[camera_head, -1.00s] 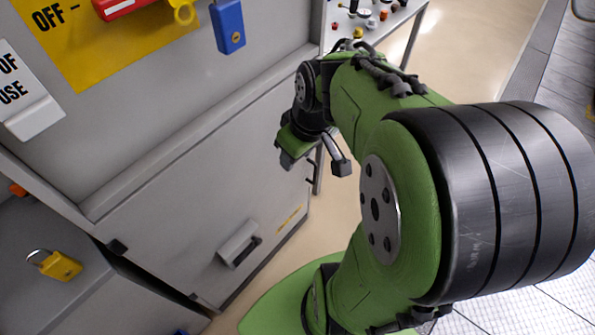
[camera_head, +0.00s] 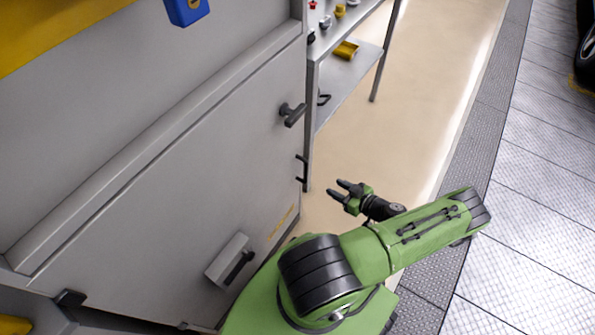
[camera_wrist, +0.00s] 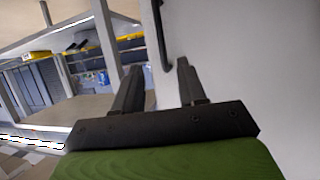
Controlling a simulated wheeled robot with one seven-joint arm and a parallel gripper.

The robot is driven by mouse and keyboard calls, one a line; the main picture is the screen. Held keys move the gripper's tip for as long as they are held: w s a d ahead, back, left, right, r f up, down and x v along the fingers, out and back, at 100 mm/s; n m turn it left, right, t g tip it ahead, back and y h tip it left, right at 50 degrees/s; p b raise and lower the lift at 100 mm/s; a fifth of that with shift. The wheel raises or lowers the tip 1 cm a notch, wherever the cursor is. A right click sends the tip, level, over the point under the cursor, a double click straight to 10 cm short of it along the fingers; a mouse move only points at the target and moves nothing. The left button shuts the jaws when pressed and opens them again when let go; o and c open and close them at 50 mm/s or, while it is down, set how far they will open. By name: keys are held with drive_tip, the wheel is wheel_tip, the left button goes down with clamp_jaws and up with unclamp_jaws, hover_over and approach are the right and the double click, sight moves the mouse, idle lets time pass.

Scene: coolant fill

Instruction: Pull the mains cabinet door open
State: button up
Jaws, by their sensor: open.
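The grey mains cabinet door (camera_head: 165,215) fills the left of the head view and looks flush with its frame. A black T-shaped handle (camera_head: 291,113) is near its upper right corner. A dark bar handle (camera_head: 302,168) shows edge-on at the cabinet's right edge. My gripper (camera_head: 340,188) is open and empty, apart from the cabinet and to the right of that bar, fingers pointing left towards it. In the wrist view, a dark vertical bar (camera_wrist: 160,35) stands beyond the gap between the fingers of my gripper (camera_wrist: 157,78), against a pale grey surface. Whether it is the same bar I cannot tell.
A grey box with a black grip (camera_head: 230,262) sticks out low on the cabinet front. A metal shelf unit (camera_head: 345,75) with small parts stands behind my gripper. Open beige floor (camera_head: 425,85) lies to the right.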

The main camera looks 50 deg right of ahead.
sight(307, 173)
drive_tip(key=b+x, duration=0.3)
drive_tip(key=x, duration=1.2)
drive_tip(key=shift+w+f+b, duration=0.2)
drive_tip(key=shift+b, duration=0.2)
drive_tip(key=shift+c, duration=0.4)
clamp_jaws()
